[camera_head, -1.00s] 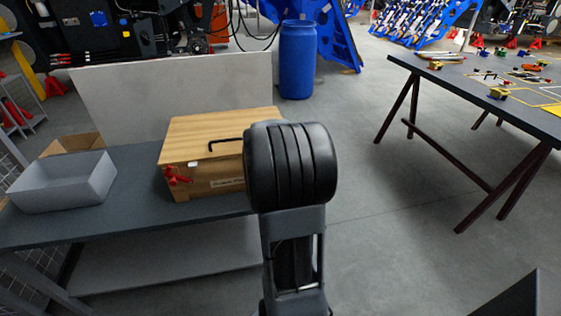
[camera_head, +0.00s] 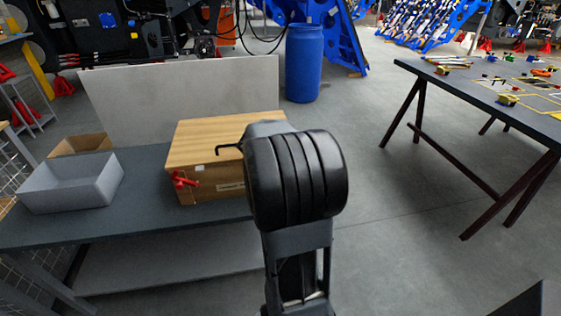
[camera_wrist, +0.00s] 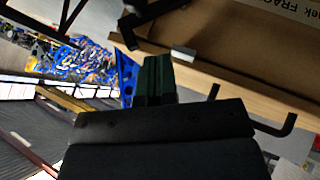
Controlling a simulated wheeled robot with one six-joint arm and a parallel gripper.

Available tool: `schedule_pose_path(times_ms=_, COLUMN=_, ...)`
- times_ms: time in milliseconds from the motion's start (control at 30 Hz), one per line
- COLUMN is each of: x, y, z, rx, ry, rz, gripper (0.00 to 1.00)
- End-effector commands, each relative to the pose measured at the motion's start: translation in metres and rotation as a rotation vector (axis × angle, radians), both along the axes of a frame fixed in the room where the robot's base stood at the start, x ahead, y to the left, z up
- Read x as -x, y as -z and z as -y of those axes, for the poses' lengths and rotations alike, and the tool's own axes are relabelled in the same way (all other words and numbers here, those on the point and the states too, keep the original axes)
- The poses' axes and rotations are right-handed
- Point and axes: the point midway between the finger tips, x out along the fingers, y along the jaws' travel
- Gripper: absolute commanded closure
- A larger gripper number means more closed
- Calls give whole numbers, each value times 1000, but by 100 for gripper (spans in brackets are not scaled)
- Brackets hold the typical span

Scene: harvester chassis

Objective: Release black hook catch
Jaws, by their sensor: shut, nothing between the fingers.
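A wooden box (camera_head: 215,135) with a pale lid stands on a dark bench. A wooden face of the box (camera_wrist: 235,40) fills the upper right of the wrist view, with part of a printed label. A black piece, seemingly the hook catch (camera_wrist: 150,18), lies across this face at the top. A small silver plate (camera_wrist: 183,53) sits at the wood edge. My gripper (camera_wrist: 156,66) is shut and empty, its dark green fingertips together just below the black piece. I cannot tell whether they touch. In the head view my arm hides the gripper and the box's right end.
A bent black rod handle (camera_head: 228,148) stands on the lid, and a red catch (camera_head: 183,180) is on the box front. A grey bin (camera_head: 70,186) is at left on the bench (camera_head: 140,215). A white panel (camera_head: 170,95) stands behind.

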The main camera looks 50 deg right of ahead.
Motion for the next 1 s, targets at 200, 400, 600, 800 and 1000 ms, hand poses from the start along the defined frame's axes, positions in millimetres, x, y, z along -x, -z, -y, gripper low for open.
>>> schedule_pose_path(times_ms=200, x=11, y=-32, z=-26, rx=2, ry=3, rz=3, gripper=100)
schedule_pose_path(times_ms=400, x=18, y=-51, z=-43, rx=0, ry=4, rz=1, gripper=100)
schedule_pose_path(times_ms=600, x=21, y=-59, z=-52, rx=-1, ry=5, rz=-1, gripper=100)
schedule_pose_path(times_ms=800, x=21, y=-61, z=-53, rx=-1, ry=4, rz=-1, gripper=100)
schedule_pose_path(times_ms=1000, x=21, y=-61, z=-53, rx=-1, ry=4, rz=-1, gripper=100)
